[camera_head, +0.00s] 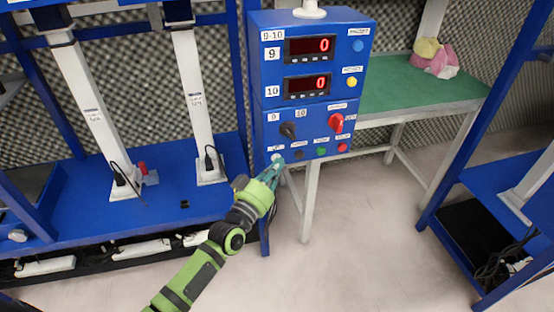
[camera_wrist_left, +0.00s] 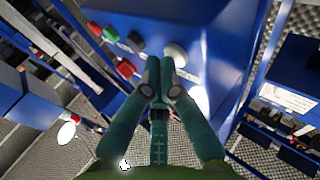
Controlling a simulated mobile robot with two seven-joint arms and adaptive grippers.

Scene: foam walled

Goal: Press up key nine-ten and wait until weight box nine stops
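The blue control box (camera_head: 313,85) carries the label 9-10. Its display for nine (camera_head: 310,47) and its display for ten (camera_head: 307,86) both read 0. The up key, a pale round button (camera_head: 277,157), is leftmost in the bottom row; it also shows in the left wrist view (camera_wrist_left: 176,54). My left gripper (camera_head: 272,171) is at this key, with its fingertips (camera_wrist_left: 158,82) together and empty. Whether they touch the key or press it I cannot tell. I cannot tell which thing is weight box nine. My right gripper is not in view.
Black (camera_head: 299,155), green (camera_head: 321,151) and red (camera_head: 342,147) buttons sit right of the up key. Above them are a black knob (camera_head: 288,130) and a red knob (camera_head: 336,123). A green-topped table (camera_head: 415,95) stands behind; a blue frame (camera_head: 215,225) with white posts stands left.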

